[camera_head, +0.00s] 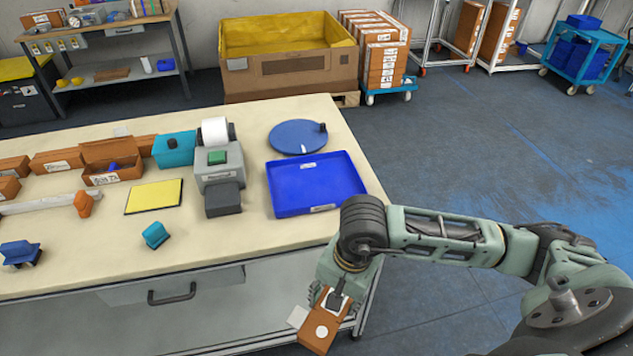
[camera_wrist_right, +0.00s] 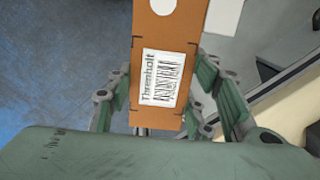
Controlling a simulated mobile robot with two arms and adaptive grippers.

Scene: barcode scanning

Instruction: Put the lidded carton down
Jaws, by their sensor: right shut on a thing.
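The lidded carton (camera_head: 322,330) is a brown box with a white round mark and white labels. My right gripper (camera_head: 335,297) is shut on it and holds it in front of the table's front edge, near the right corner. In the right wrist view the carton (camera_wrist_right: 165,60) sits between the fingers of my right gripper (camera_wrist_right: 160,105), and a label with a barcode faces the camera. My left gripper is not in view.
The worktable (camera_head: 290,235) holds a blue tray (camera_head: 315,185), a round blue plate (camera_head: 297,136), a grey label printer (camera_head: 219,165), a yellow pad (camera_head: 154,196), an orange scanner (camera_head: 83,204) and several brown cartons (camera_head: 57,160). Open floor is at right.

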